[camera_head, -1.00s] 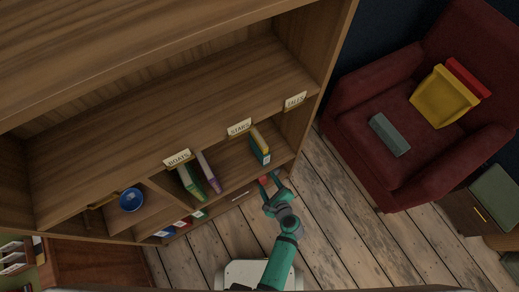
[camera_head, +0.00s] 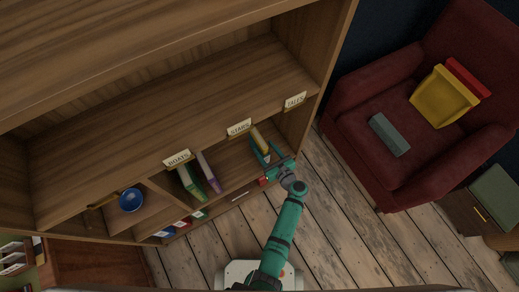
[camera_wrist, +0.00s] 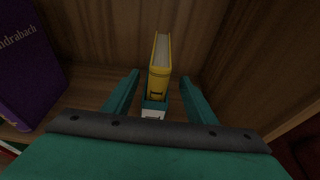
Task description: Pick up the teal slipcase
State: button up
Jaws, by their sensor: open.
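The teal slipcase (camera_wrist: 147,104) stands on the lower shelf with a yellow book (camera_wrist: 160,68) in it. The book sticks out above and behind the slipcase's low front, which bears a pale label (camera_wrist: 152,114). In the head view the yellow book (camera_head: 259,138) shows under the STARS label, and the slipcase is mostly hidden by my gripper. My gripper (camera_wrist: 158,88) is open, with one teal finger on each side of the slipcase and a gap on both sides. It holds nothing.
A purple book (camera_wrist: 27,66) stands left of my gripper, and the shelf's side wall (camera_wrist: 262,60) is at the right. Green (camera_head: 191,183) and purple (camera_head: 208,171) books and a blue bowl (camera_head: 131,200) stand further left. A red armchair (camera_head: 365,110) holds a grey-green box (camera_head: 389,135) and a yellow bin (camera_head: 443,97).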

aim_at(252, 144)
jog(key=shift+x, duration=2.55)
jog(key=shift+s+a+f, duration=0.15)
jog(key=shift+a, duration=0.05)
grip_shut()
